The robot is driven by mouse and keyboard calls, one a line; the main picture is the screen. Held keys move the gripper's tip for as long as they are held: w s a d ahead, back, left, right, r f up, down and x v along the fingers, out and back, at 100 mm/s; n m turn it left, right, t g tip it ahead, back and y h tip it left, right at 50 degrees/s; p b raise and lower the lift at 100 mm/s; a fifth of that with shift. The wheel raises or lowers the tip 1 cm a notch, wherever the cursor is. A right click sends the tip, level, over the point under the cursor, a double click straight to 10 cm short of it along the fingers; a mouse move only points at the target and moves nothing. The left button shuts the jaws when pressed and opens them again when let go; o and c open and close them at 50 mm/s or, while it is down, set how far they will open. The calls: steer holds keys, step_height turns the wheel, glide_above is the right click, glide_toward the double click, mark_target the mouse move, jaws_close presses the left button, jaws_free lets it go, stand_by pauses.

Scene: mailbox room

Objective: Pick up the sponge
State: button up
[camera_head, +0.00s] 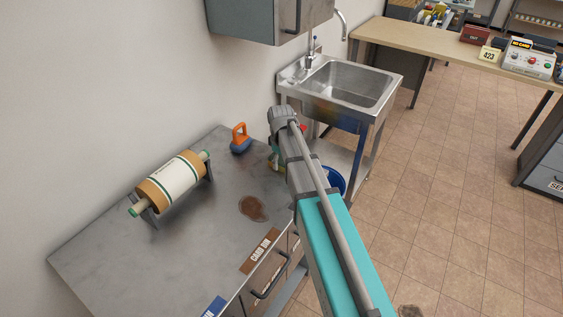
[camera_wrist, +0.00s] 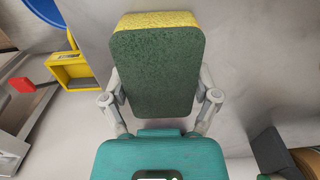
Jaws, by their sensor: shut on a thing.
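The sponge (camera_wrist: 157,70) fills the upper middle of the wrist view, with a dark green scouring face toward the camera and a yellow layer (camera_wrist: 157,19) along its far edge. My gripper (camera_wrist: 160,88) is shut on it, one finger at each side. In the head view my gripper (camera_head: 275,155) is at the right back edge of the grey metal counter (camera_head: 180,245), mostly hidden behind my arm. I cannot clearly make out the sponge there. Whether the sponge touches a surface cannot be told.
A roller on a stand (camera_head: 174,184), an orange-and-blue weight-like object (camera_head: 240,138) and a brown stain (camera_head: 252,208) are on the counter. A sink (camera_head: 345,85) stands behind, with a blue bucket (camera_head: 334,182) below. A yellow object (camera_wrist: 76,72) shows in the wrist view. Tiled floor at right is open.

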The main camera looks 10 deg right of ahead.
steer(key=shift+r, duration=0.1)
step_height(320, 180, up, 3)
steer(key=p, duration=0.3)
steer(key=s+r+p, duration=0.1)
steer(key=r+p, duration=0.1)
steer(key=s+d+r+p, duration=0.1)
steer(key=s+r+p, duration=0.3)
steer(key=shift+d+r, duration=0.15)
steer(key=shift+d, duration=0.05)
steer(key=s+d+r+p, duration=0.2)
steer(key=s+r+p, duration=0.1)
steer(key=s, duration=0.5)
steer(key=shift+s+d+r+p, duration=0.2)
steer(key=shift+s+r+p, duration=0.05)
steer(key=shift+p, duration=0.25)
steer(key=shift+o, duration=0.4)
steer(key=c, duration=0.4)
